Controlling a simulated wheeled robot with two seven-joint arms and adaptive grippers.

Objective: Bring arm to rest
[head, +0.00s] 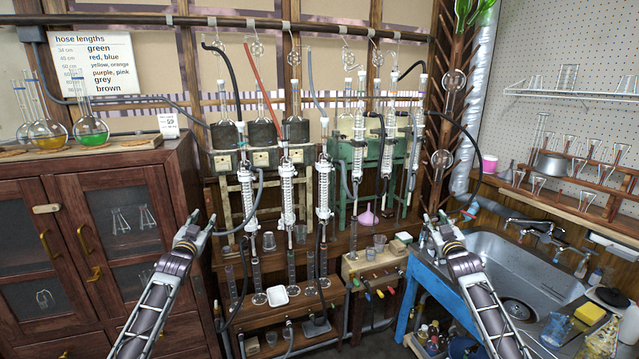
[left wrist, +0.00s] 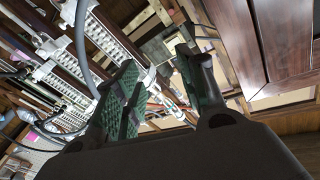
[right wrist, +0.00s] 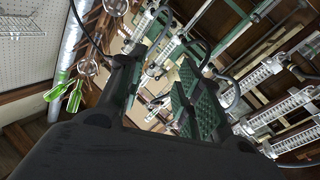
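My left gripper (head: 203,219) is raised in front of the dark wooden cabinet's right side, left of the glass rig. In the left wrist view its two green-padded fingers (left wrist: 157,85) stand apart with nothing held between them. My right gripper (head: 436,217) is raised right of the rig, near the sink's left end. In the right wrist view its green-padded fingers (right wrist: 160,85) are also apart, with no object held. The rig's white coiled condensers (head: 287,195) hang upright between the two grippers, with hoses attached.
The wooden cabinet (head: 88,215) stands at left with flasks on top. A metal sink (head: 515,268) on a blue frame is at right. A low bench with cylinders and a white dish (head: 283,296) stands below the rig. A hose-length sign (head: 97,62) hangs at upper left.

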